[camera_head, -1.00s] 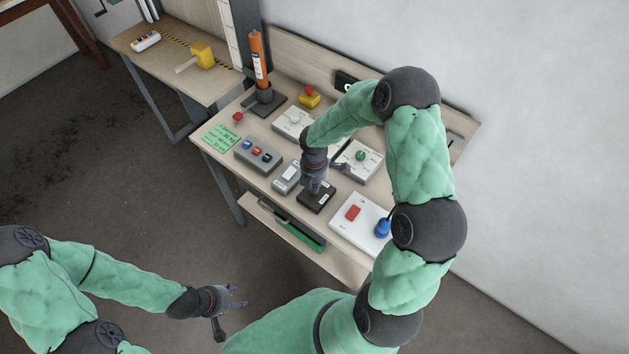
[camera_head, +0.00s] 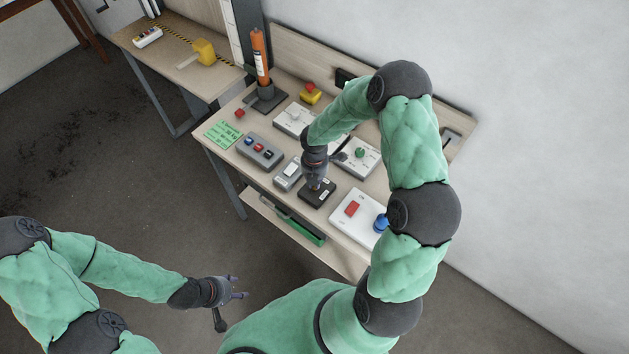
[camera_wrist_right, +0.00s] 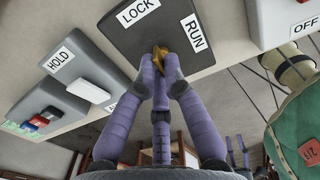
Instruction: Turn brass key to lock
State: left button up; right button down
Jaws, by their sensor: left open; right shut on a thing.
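The brass key (camera_wrist_right: 159,52) stands in the black key switch box, between my right gripper's fingertips in the right wrist view. My right gripper (camera_wrist_right: 160,68) is shut on the key. In the head view the right gripper (camera_head: 314,184) is over the black box (camera_head: 325,195), and the key is hidden there. My left gripper (camera_head: 238,288) is open and empty, off the table at the lower left.
Around the box are a grey HOLD switch (camera_head: 287,174), a box with coloured buttons (camera_head: 260,151), a panel with a green knob (camera_head: 359,154) and a white panel with a red switch (camera_head: 352,209). An orange cylinder (camera_head: 260,55) stands at the back left.

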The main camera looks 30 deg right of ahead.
jog(key=shift+w, duration=0.1)
jog(key=c, duration=1.3)
grip_release()
jog(key=shift+r, duration=0.1)
notch_tip(320, 180, up, 12)
jog(key=shift+f, duration=0.1)
